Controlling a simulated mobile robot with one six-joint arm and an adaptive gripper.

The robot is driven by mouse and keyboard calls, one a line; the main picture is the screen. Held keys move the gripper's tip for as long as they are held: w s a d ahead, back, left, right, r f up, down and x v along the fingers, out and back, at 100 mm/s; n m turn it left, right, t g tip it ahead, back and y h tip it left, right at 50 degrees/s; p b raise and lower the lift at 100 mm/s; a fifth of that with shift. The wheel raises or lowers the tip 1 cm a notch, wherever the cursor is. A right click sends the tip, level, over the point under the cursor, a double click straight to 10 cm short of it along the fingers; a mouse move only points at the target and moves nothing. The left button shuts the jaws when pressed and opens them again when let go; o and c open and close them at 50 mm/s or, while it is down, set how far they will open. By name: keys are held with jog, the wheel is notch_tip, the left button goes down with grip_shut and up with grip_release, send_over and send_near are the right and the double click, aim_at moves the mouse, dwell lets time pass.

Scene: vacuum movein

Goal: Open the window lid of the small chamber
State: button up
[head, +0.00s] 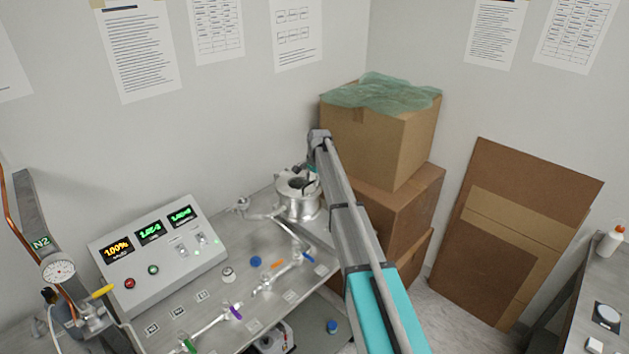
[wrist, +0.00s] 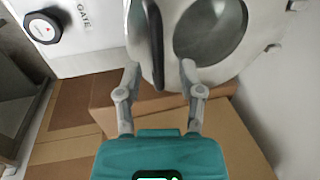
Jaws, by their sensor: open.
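The small chamber (head: 298,207) is a shiny metal cylinder at the back right end of the metal bench. Its round lid (head: 292,183) has a dark window in the middle and appears to lie flat on top. In the wrist view the grey window (wrist: 210,28) fills the top, with a dark upright handle (wrist: 154,45) at its left edge. My gripper (wrist: 160,72) is open, with one finger on each side of the handle's lower end. I cannot tell whether either finger touches it. In the head view my arm partly hides the chamber's right side.
A control box (head: 160,250) with lit displays stands left on the bench. Metal tubing with coloured valve handles runs across the bench (head: 205,318). Stacked cardboard boxes (head: 375,140) stand right behind my arm. A black knob (wrist: 43,27) beside a GATE label is left of the handle.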

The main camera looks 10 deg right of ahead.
grip_shut()
